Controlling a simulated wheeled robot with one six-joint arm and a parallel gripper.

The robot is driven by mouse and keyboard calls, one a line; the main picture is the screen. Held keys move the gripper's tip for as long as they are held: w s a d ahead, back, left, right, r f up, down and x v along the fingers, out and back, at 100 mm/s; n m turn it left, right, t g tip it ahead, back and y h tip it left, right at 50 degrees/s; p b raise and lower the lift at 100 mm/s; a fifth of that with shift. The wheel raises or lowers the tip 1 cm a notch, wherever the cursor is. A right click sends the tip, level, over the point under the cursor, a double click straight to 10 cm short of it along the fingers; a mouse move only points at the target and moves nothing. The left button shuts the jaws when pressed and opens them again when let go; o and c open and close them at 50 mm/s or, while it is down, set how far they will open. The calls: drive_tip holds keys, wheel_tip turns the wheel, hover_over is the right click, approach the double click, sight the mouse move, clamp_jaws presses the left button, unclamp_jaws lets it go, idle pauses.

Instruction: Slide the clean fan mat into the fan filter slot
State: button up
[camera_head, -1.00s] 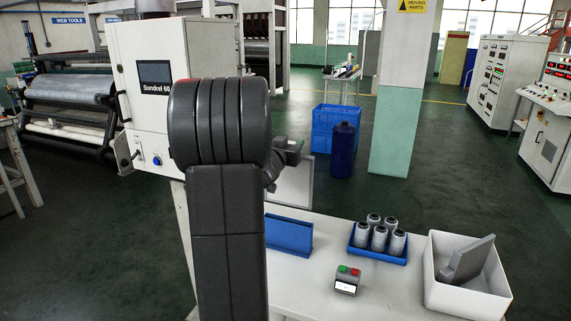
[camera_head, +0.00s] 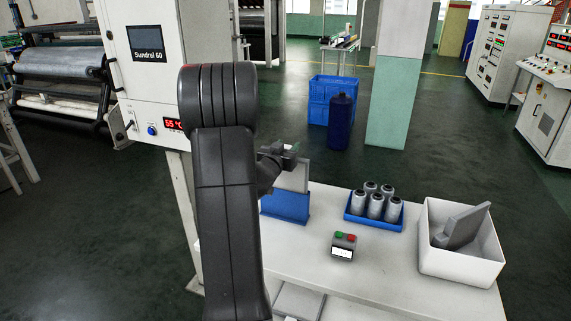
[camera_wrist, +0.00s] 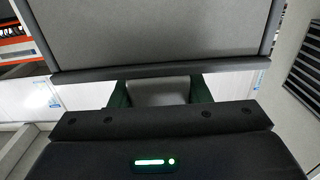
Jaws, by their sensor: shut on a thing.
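My gripper (camera_head: 283,158) is shut on a flat grey mat with a darker frame, the fan mat (camera_head: 294,178). In the wrist view the mat (camera_wrist: 160,35) stretches across the top, its frame edge just beyond the fingers (camera_wrist: 160,92). In the head view the mat is tilted, just above or behind a blue holder (camera_head: 287,208) on the table; I cannot tell whether they touch. The white machine cabinet (camera_head: 150,90), marked Sundrel 60, is at left. A dark louvred vent (camera_wrist: 306,62) shows at right in the wrist view; I cannot tell if it is the filter slot.
The white table (camera_head: 385,268) carries a blue tray (camera_head: 359,220) of several grey spools, a red-and-green button box (camera_head: 343,246) and a white bin (camera_head: 455,263) holding a grey piece (camera_head: 462,228). A blue crate (camera_head: 322,99) and blue cylinder (camera_head: 341,121) stand behind.

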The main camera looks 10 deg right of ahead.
sight(284, 175)
drive_tip(key=shift+f, duration=2.6)
drive_tip(key=shift+f+b, duration=0.3)
drive_tip(key=shift+b, duration=0.05)
drive_tip(key=o, duration=1.2)
drive_tip(key=shift+r, duration=0.1)
drive_tip(key=shift+o, duration=0.2)
drive_tip(key=shift+r+p, duration=0.1)
drive_tip(key=shift+p, duration=0.55)
